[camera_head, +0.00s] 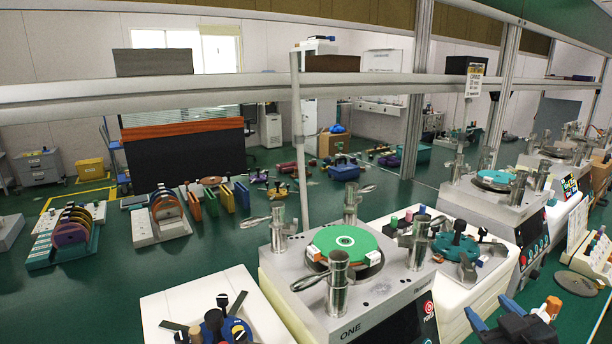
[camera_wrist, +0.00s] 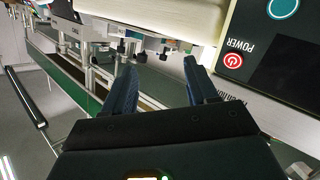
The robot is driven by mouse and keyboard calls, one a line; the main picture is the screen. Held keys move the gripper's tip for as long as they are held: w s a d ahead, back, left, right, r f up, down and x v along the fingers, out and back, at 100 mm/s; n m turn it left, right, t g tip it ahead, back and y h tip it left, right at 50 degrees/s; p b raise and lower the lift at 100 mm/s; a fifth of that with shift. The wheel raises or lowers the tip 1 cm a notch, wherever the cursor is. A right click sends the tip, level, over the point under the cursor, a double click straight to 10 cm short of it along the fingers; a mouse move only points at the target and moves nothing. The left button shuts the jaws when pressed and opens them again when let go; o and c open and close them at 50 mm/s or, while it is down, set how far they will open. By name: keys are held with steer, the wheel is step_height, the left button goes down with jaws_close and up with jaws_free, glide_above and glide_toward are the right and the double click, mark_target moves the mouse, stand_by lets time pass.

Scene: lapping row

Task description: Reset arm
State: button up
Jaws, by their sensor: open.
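My gripper (camera_head: 493,311) shows at the bottom right of the head view, with dark jaws and blue fingertips. It is in front of the lapping machines, in the lower right corner. In the wrist view my gripper (camera_wrist: 158,70) has its two fingers spread apart, with nothing between them. The wrist picture is upside down, and a machine panel with a red power button (camera_wrist: 233,61) shows close by to the right of the fingers. Most of my arm is outside the head view.
A lapping machine (camera_head: 362,318) with a green disc (camera_head: 345,241) stands left of my gripper. A white side table (camera_head: 262,318) holding parts is further left. Another machine (camera_head: 492,208) stands behind. A metal post and horizontal rail (camera_head: 200,90) cross the view. Open green floor (camera_head: 340,205) lies beyond.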

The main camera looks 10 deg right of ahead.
steer(key=s+a+f+m+y, duration=0.1)
steer(key=s+a+f, duration=0.2)
steer(key=s+a, duration=0.45)
steer(key=s+a+f, duration=0.3)
steer(key=s+a, duration=0.2)
steer(key=s, duration=0.6)
steer(key=s+a+r+y, duration=0.1)
steer(key=s+a+r, duration=0.2)
steer(key=s, duration=0.6)
steer(key=s+a+r+y, duration=0.2)
steer(key=s+a+r, duration=0.1)
steer(key=s, duration=0.7)
steer(key=shift+r+m, duration=0.4)
steer(key=shift+r, duration=0.1)
steer(key=shift+s, duration=0.1)
